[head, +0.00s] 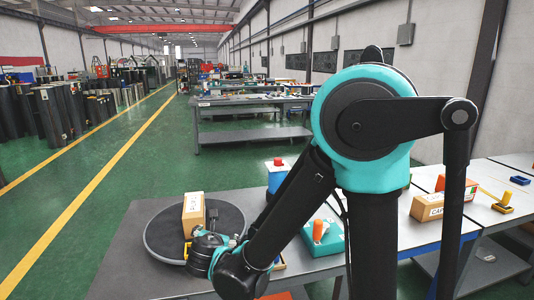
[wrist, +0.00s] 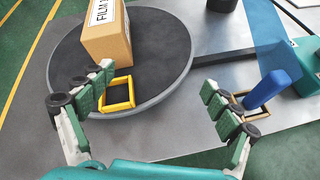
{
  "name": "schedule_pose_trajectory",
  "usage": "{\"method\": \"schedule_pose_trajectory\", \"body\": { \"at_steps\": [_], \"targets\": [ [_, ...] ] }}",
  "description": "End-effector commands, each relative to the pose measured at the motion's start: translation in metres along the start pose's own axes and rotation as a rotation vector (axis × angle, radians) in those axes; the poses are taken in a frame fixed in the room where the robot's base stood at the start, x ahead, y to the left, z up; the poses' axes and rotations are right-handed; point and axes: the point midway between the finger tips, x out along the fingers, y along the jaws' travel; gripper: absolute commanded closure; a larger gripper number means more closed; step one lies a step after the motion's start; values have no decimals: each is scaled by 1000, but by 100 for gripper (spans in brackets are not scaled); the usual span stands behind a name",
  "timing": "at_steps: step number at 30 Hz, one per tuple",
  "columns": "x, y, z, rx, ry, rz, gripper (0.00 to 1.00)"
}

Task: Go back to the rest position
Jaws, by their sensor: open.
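My gripper (wrist: 158,80) is open, with its green-padded fingers spread wide and nothing between them in the wrist view. In the head view my gripper (head: 205,244) hangs low at the near edge of a dark round plate (head: 155,236), partly hidden by my arm. A cardboard box (head: 193,212) stands on the plate just beyond it. In the wrist view the box (wrist: 107,32) has a label starting "FILM". A yellow square frame (wrist: 130,92) lies on the plate's near part, beside the left finger.
In the wrist view a blue block (wrist: 267,90) stands past the right finger, by a tan frame (wrist: 240,96). Green floor is open at left.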

Motion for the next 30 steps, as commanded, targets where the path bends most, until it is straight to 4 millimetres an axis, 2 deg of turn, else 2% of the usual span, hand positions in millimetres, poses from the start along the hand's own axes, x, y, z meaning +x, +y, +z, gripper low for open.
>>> {"method": "schedule_pose_trajectory", "body": {
  "at_steps": [5,10,14,18,21,27,30],
  "targets": [
    [12,-55,14,241,44,-105,11],
    [18,-132,24,613,82,-262,11],
    [12,-191,25,943,89,-395,11],
    [-2,-247,20,1302,68,-534,11],
    [-16,-281,12,1560,37,-632,11],
    [-49,-332,-8,2078,-62,-812,11],
    [-64,-348,-18,2316,-122,-889,11]
  ]
}}
